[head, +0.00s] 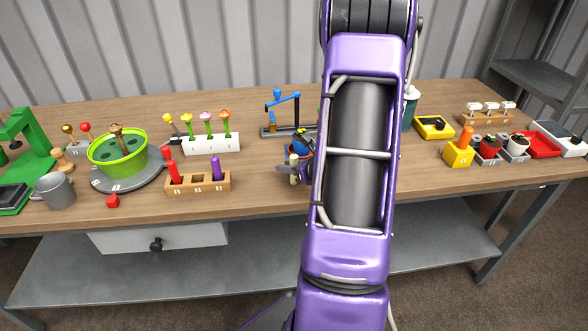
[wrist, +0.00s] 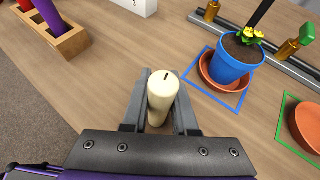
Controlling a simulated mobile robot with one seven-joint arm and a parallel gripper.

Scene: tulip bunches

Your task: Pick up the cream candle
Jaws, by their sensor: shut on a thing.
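The cream candle (wrist: 162,92) is a pale cylinder with a dark wick, in the middle of the wrist view. My gripper (wrist: 160,115) is shut on it, with one grey finger at each side. The candle's lower end is partly hidden by the gripper, and I cannot tell whether it touches the table. In the head view the candle (head: 293,160) is a small pale shape just left of my purple arm, which hides much of that area.
A blue pot with yellow flowers (wrist: 230,62) stands in a terracotta saucer right of the candle. Another terracotta saucer (wrist: 308,126) is at the right edge. A wooden holder with red and purple candles (head: 198,182) stands to the left. Bare tabletop (wrist: 110,55) lies between.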

